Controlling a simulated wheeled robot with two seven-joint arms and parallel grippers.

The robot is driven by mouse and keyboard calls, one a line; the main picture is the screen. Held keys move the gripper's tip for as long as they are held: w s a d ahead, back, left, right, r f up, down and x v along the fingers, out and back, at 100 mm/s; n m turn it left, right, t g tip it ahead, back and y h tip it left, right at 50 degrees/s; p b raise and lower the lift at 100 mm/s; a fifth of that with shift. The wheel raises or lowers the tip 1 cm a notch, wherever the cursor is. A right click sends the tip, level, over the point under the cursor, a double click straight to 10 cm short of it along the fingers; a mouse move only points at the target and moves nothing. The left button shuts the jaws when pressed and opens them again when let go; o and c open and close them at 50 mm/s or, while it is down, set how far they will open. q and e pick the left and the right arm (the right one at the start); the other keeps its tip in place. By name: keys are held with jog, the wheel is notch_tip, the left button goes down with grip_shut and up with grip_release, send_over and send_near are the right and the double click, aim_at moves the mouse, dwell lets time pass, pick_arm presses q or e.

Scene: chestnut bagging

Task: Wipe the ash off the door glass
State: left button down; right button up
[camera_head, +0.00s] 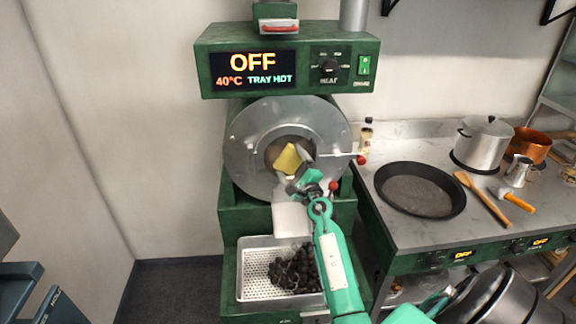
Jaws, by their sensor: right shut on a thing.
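The round metal door (245,150) of the green roaster faces me, with a small dark round glass (273,154) in its middle. My right gripper (298,172) is shut on a yellow cloth or sponge (287,157) and holds it in front of the glass. The cloth and the gripper hide much of the glass, so I cannot tell how much ash is on it or whether the cloth touches it. My left gripper is not in view.
A perforated tray (254,270) with dark chestnuts sits below the door. A rod with red knobs (361,160) sticks out at the door's right. The right counter (383,228) holds a black pan (420,190), a steel pot (483,145) and a wooden spoon (482,197). The panel (287,62) reads OFF, 40°C, TRAY HOT.

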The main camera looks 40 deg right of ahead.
aim_at(263, 158)
jog(key=shift+w+a, duration=0.1)
jog(key=shift+w+a+r+p, duration=0.1)
jog(key=shift+w+a+p, duration=0.1)
jog(key=shift+w+a, duration=0.25)
jog(key=shift+w+a+r+p, duration=0.1)
jog(key=shift+w+a+p, duration=0.15)
jog(key=shift+a, duration=0.4)
jog(key=shift+w+a+f+p, duration=0.1)
jog(key=shift+w+a+p, duration=0.1)
jog(key=shift+w+a, duration=0.3)
jog(key=shift+w+a+f+p, duration=0.15)
jog(key=shift+w+a, duration=0.1)
jog(key=shift+a, duration=0.5)
jog(key=shift+w+a+r+p, duration=0.1)
jog(key=shift+w+a+p, duration=0.1)
jog(key=shift+w+a, duration=0.3)
jog(key=shift+s, duration=0.15)
jog(key=shift+s+a, duration=0.1)
jog(key=shift+s+a+p, duration=0.35)
jog(key=shift+s+p, duration=0.2)
jog(key=shift+s, duration=0.1)
jog(key=shift+s+a+p, duration=0.4)
jog(key=shift+s+a, duration=0.2)
jog(key=shift+s, duration=0.35)
jog(key=shift+s+a+p, duration=0.35)
jog(key=shift+s+a, duration=0.2)
jog(key=shift+s, duration=0.35)
jog(key=shift+f, duration=0.1)
